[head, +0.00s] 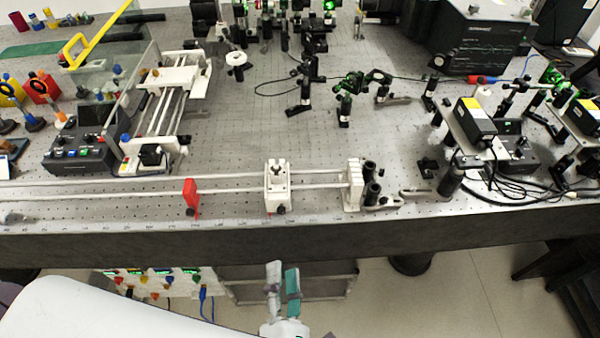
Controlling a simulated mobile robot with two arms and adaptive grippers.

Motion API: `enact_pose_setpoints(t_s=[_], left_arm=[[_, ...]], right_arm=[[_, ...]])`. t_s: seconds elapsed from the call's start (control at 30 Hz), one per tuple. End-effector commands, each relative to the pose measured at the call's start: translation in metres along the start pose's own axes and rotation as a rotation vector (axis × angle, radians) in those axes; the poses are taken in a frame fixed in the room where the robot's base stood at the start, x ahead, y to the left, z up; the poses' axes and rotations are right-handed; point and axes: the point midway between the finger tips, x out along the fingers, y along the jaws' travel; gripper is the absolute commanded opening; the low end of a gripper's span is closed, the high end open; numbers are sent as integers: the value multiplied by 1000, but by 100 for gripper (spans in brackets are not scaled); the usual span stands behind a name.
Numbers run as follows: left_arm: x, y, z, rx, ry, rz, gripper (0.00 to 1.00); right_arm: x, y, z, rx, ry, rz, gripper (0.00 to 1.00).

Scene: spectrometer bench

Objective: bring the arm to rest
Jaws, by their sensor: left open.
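My left gripper (283,284) is low in the head view, in front of the bench's front edge and apart from the optical table (330,235). Its two fingers point up in the picture, with a gap between them and nothing held. One finger pad looks green, the other grey. My white left arm crosses the bottom left corner. My right gripper is not in view.
Along the table's front run rails (120,192) with a red marker (191,196) and a white carriage (277,186). Optics, cables and yellow-topped boxes (473,117) crowd the right. Below the edge stand a white panel with plugs (158,285) and a grey frame. Bare floor (450,300) lies to the right.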

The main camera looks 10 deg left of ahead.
Motion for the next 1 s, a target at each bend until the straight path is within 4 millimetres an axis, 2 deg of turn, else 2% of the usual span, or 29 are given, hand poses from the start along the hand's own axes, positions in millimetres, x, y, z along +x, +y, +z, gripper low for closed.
enact_pose_setpoints(t_s=[0.17,0.27,0.37,0.47,0.5,0.57,0.6,0.67,0.7,0.77,0.83,0.9,1.0], left_arm=[[0,-2,0,8,-4,-1,42],[2,-19,0,95,-54,-21,42],[4,-65,-6,320,-175,-75,42],[2,-132,-29,636,-333,-169,42],[0,-158,-44,765,-394,-214,42],[-4,-195,-72,945,-480,-285,42],[-7,-218,-92,1057,-532,-335,42],[-14,-248,-127,1214,-607,-417,42],[-19,-265,-152,1313,-657,-474,42],[-28,-287,-192,1452,-728,-566,42],[-41,-307,-240,1598,-813,-685,42],[-57,-320,-289,1726,-898,-814,42],[-83,-327,-355,1870,-1020,-1003,42]], right_arm=[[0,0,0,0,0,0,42],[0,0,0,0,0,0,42],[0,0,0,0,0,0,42],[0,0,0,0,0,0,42],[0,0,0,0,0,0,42],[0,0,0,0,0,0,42],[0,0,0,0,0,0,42],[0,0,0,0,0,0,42],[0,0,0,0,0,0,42],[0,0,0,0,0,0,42],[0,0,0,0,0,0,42],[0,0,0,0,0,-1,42],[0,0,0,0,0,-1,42]])
